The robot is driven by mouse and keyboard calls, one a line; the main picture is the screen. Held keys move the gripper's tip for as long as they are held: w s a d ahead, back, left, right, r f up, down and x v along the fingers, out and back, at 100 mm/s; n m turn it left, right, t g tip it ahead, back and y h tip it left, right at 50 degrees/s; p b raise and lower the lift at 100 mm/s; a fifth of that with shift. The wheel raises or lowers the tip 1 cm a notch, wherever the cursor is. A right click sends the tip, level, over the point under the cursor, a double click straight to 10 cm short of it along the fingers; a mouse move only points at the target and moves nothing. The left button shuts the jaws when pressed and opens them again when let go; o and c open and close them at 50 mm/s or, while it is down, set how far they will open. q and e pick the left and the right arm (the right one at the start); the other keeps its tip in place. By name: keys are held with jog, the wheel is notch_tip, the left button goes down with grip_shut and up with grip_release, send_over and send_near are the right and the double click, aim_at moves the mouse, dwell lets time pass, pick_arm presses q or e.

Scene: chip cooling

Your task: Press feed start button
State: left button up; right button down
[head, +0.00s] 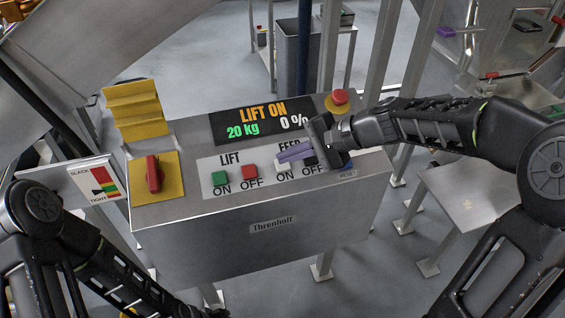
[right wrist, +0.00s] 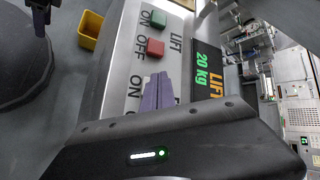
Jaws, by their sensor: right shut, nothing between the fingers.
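The control panel (head: 270,225) is a grey metal box with a sloping top. The white FEED ON button (head: 281,174) sits above its "ON" label, right of the lift buttons. My right gripper (head: 281,157) is shut and empty; its purple fingers reach over the feed area and partly cover the "FEED" label. The fingertips appear just behind the white button; I cannot tell whether they touch it. In the right wrist view the shut fingers (right wrist: 158,78) hide much of the feed area. The FEED OFF button is mostly hidden by my gripper. A dark piece, possibly my left gripper, is cut off at that view's top left.
The green LIFT ON button (head: 220,179) and red LIFT OFF button (head: 250,171) are left of the feed buttons. The display (head: 261,120) reads "LIFT ON", "20 kg" and "0 %". A red emergency knob (head: 340,97) and a red rotary switch (head: 154,174) flank the panel top.

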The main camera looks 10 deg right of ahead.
jog(key=shift+f, duration=0.15)
jog(key=shift+w+f+b, duration=0.15)
jog(key=shift+f+b, duration=0.1)
jog(key=shift+b, duration=0.2)
jog(key=shift+w+f+b, duration=0.1)
jog(key=shift+f+b, duration=0.35)
jog(key=shift+f, duration=0.1)
dwell(0.6)
jog(key=shift+r, duration=0.1)
jog(key=shift+s+r+p, duration=0.25)
jog(key=shift+r+p, duration=0.4)
jog(key=shift+r, duration=0.2)
jog(key=shift+r, duration=0.1)
jog(key=r+p, duration=0.1)
jog(key=s+r+p, duration=0.1)
jog(key=r, duration=0.1)
jog(key=r+p, duration=0.1)
jog(key=shift+s+r, duration=0.25)
jog(key=shift+d, duration=0.1)
dwell(0.9)
